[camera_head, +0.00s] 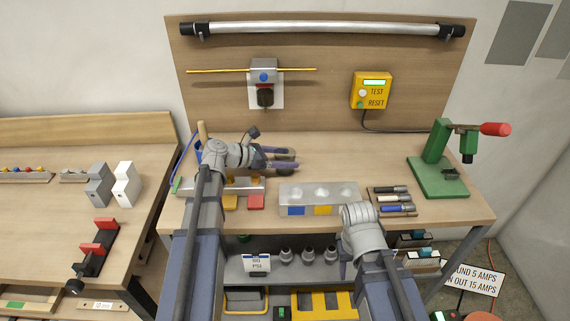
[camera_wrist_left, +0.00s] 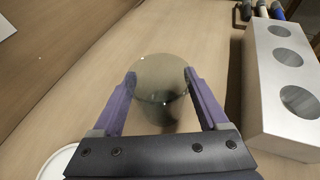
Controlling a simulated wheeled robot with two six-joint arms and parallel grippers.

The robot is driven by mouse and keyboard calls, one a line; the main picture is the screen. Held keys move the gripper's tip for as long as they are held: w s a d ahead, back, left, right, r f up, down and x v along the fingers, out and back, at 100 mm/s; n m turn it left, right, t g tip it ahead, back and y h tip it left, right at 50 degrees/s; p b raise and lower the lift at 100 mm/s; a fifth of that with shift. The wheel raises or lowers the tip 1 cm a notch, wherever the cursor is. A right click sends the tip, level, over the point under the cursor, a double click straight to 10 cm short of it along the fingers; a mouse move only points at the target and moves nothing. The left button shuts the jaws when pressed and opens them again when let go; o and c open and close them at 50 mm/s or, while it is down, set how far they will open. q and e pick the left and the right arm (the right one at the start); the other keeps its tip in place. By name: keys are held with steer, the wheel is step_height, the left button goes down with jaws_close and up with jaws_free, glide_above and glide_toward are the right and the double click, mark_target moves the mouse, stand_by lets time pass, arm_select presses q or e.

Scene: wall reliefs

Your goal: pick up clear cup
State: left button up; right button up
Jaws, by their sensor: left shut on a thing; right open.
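The clear cup (camera_wrist_left: 162,95) is see-through and smoky, with a round rim facing the left wrist camera. My left gripper (camera_wrist_left: 158,78) has its two purple fingers on opposite sides of the cup and is shut on it. In the head view my left gripper (camera_head: 292,158) reaches over the back middle of the workbench, and the cup is hard to make out there. Whether the cup's base touches the bench I cannot tell.
A grey block with round holes (camera_head: 318,199) lies right of the cup. Several markers (camera_head: 393,190) and a green press (camera_head: 439,172) are further right. A yellow test box (camera_head: 371,91) hangs on the back panel. Bare bench (camera_head: 350,150) lies right of the cup.

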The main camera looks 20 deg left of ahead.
arm_select(q)
steer(key=shift+r, duration=0.1)
step_height(320, 180, up, 10)
steer(key=p, duration=1)
